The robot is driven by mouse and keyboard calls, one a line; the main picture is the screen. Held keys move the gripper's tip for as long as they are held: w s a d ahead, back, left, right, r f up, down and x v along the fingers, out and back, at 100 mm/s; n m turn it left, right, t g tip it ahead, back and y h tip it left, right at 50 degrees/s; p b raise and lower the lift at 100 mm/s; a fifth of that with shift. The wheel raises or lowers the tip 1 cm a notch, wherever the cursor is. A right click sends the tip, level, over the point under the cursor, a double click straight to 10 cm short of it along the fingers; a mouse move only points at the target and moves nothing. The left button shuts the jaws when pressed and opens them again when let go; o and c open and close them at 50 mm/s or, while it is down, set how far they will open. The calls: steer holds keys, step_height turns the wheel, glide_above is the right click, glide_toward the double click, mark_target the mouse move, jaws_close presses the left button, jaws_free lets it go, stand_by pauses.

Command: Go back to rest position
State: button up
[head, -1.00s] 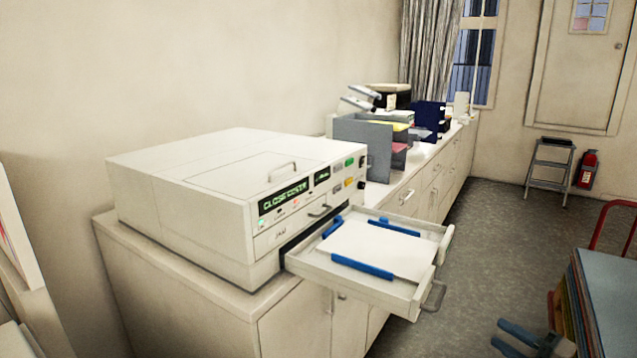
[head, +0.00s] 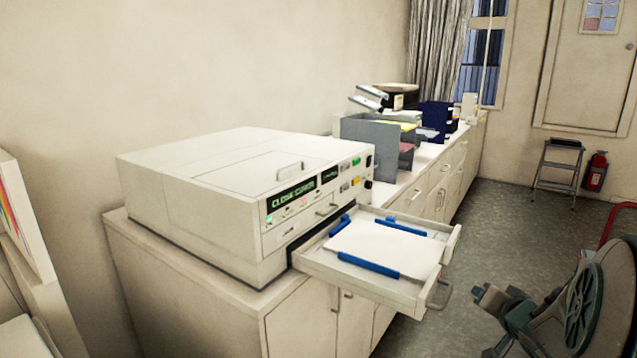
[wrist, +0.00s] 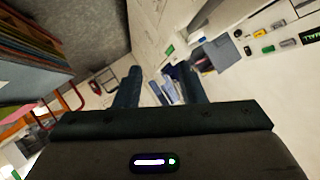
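My gripper (wrist: 161,78) shows in the wrist view with its two dark fingers apart and nothing held between them. A dark, round part of my arm (head: 590,300) fills the lower right of the head view.
The white counter (head: 200,295) runs back along the wall. A grey file holder (head: 365,140) and dark blue holder (head: 436,117) stand behind the machine. A step stool (head: 557,168) and fire extinguisher (head: 595,172) are at the back wall. Open floor lies between.

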steer(key=s+a+n+g+y, duration=0.1)
steer(key=s+a+n+g, duration=0.6)
steer(key=s+a, duration=1.4)
steer(key=s+g, duration=0.1)
steer(key=g, duration=0.2)
steer(key=shift+s+f, duration=0.3)
steer(key=shift+s, duration=0.1)
